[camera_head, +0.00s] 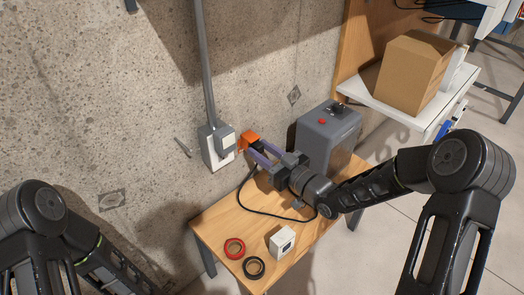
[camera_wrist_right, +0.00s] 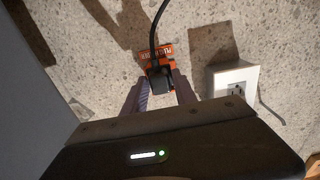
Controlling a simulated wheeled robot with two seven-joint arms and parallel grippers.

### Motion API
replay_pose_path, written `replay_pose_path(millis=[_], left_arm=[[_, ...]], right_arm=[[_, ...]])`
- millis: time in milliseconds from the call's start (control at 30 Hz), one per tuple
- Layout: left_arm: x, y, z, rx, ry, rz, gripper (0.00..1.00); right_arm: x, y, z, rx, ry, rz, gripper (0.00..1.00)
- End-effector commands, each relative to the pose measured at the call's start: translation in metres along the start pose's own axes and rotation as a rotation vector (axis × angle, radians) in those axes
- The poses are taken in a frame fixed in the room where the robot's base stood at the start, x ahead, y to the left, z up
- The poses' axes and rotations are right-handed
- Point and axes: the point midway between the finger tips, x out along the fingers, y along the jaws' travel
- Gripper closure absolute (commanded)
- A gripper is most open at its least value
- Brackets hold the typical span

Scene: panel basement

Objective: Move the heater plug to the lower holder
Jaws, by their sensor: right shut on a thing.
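The black heater plug (camera_wrist_right: 159,78) is between the fingertips of my right gripper (camera_head: 257,153), which is shut on it. Its black cord runs up out of the right wrist view and, in the head view, hangs down over the table. The plug is at an orange holder (camera_head: 247,138) on the concrete wall, which also shows behind the plug in the right wrist view (camera_wrist_right: 163,51) with partly covered lettering. I cannot tell whether the plug is seated in it. Only one orange holder shows. My left arm is at the lower left; its gripper is out of view.
A white wall outlet (camera_head: 218,150) with a grey conduit is left of the holder. A grey unit with a red button (camera_head: 328,138) stands on the wooden table (camera_head: 222,213). A red tape roll (camera_head: 234,248), black tape roll (camera_head: 254,268) and white box (camera_head: 282,242) lie in front.

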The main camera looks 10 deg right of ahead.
Motion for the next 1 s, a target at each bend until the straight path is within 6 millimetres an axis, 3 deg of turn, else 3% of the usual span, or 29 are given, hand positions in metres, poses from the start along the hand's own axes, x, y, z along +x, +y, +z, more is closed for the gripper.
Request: replay_pose_path(millis=[100, 133, 433, 800, 1000], left_arm=[[0.001, 0.000, 0.000, 0.000, 0.000, 0.000, 0.64], [0.001, 0.000, 0.000, 0.000, 0.000, 0.000, 0.64], [0.001, 0.000, 0.000, 0.000, 0.000, 0.000, 0.64], [0.002, 0.001, -0.004, -0.001, 0.011, 0.000, 0.64], [-0.009, 0.004, -0.003, 0.000, 0.006, 0.000, 0.64]], right_arm=[[0.002, 0.000, 0.000, 0.000, 0.001, 0.000, 1.00], [0.002, 0.000, 0.000, 0.000, 0.001, 0.000, 0.66], [0.002, 0.000, 0.000, 0.000, 0.000, 0.000, 0.41], [0.000, 0.000, 0.000, 0.000, -0.001, 0.000, 0.41], [-0.027, 0.001, -0.002, 0.001, -0.003, 0.002, 0.41]])
